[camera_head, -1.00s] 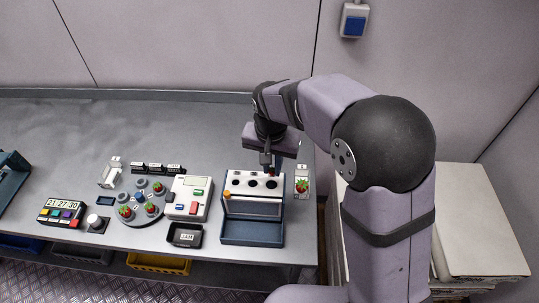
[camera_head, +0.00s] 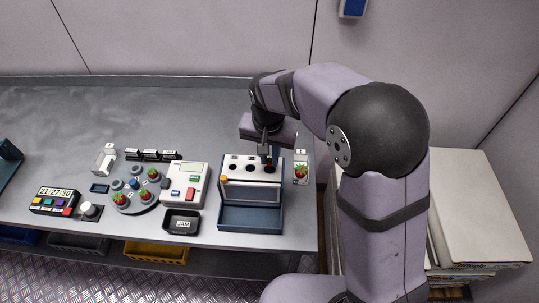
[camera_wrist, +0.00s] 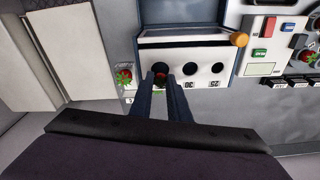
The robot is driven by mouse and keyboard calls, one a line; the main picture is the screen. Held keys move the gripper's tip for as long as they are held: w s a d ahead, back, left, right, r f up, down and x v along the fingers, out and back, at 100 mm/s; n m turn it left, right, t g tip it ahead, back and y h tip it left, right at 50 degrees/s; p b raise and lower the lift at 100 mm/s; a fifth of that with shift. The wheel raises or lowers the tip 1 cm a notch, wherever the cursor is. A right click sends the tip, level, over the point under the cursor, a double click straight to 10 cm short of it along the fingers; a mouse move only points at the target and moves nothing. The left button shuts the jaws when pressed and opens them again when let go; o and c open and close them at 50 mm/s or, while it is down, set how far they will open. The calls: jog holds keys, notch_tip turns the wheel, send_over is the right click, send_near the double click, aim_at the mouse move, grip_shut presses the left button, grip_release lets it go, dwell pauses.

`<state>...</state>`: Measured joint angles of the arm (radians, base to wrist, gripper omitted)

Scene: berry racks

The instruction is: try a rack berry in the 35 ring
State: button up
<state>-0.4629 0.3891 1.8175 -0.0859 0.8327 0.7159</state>
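The gauge block (camera_head: 235,189) has a slanted white face with a row of dark round holes. In the wrist view (camera_wrist: 205,56) the labels 25 and 30 read under two of them; the third hole, at the far end from the orange knob, has its label hidden. The berry sits at the hole mouth; how deep is hidden. In the head view my gripper (camera_head: 268,163) covers it. The round berry rack (camera_head: 134,208) holds several berries.
Another berry (camera_head: 301,172) lies on a small white stand right of the block, close to my gripper. Left of the block are a white device (camera_head: 174,178) with coloured buttons, a black JAM tray (camera_head: 181,230) and a clock (camera_head: 54,200). The back of the table is clear.

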jog(key=shift+f+b, duration=0.6)
jog(key=shift+f, duration=0.65)
jog(key=o, duration=0.7)
jog(key=shift+s+f, duration=0.1)
jog(key=shift+r+p, duration=2.95)
jog(key=shift+r, duration=0.65)
